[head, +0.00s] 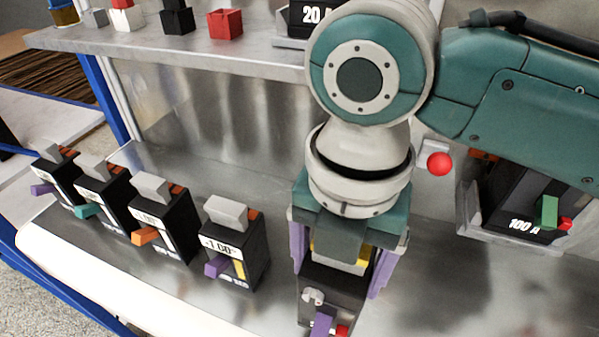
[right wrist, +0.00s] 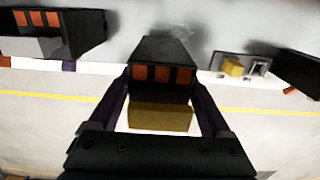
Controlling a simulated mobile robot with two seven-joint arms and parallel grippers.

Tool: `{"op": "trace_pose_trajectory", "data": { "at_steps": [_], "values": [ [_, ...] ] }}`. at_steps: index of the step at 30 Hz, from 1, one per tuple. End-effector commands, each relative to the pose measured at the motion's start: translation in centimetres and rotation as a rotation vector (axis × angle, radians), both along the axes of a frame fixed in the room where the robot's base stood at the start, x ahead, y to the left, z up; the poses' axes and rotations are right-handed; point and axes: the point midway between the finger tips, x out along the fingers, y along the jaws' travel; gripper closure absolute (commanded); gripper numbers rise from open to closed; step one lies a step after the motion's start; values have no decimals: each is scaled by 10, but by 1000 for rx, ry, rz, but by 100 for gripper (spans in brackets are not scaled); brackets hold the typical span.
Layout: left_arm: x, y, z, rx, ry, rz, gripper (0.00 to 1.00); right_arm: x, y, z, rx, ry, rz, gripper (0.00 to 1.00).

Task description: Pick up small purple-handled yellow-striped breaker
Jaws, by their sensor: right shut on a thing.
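My right gripper (head: 338,270) points down, with its purple fingers on both sides of a black breaker (head: 325,290). That breaker has a purple handle, a red button and a yellow block on top; I cannot see a yellow stripe on it. In the right wrist view, the same breaker (right wrist: 163,58) is between the fingers (right wrist: 163,95), showing orange terminals. A small breaker with a purple handle and a yellow stripe (head: 238,255) stands apart, left of the gripper, at the right end of a row. My left gripper is not in view.
The row also holds breakers with orange (head: 165,225), teal (head: 103,200) and purple (head: 55,180) handles. A 100 A breaker (head: 520,205) with a green handle stands at the right. A shelf (head: 180,45) with small parts crosses above. A red knob (head: 440,164) is behind the arm.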

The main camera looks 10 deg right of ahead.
Motion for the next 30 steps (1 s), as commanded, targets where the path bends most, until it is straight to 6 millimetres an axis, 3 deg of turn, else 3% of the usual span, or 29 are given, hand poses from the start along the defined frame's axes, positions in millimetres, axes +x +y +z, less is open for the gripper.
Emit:
{"op": "trace_pose_trajectory", "data": {
  "at_steps": [9,15,21,30],
  "values": [
    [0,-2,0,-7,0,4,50,2,1,89,3,-9,2,100],
    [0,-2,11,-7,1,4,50,1,0,132,-1,-7,1,100],
    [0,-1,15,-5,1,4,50,1,0,148,1,-3,0,100],
    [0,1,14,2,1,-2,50,0,0,149,1,-1,0,100]
  ]
}}
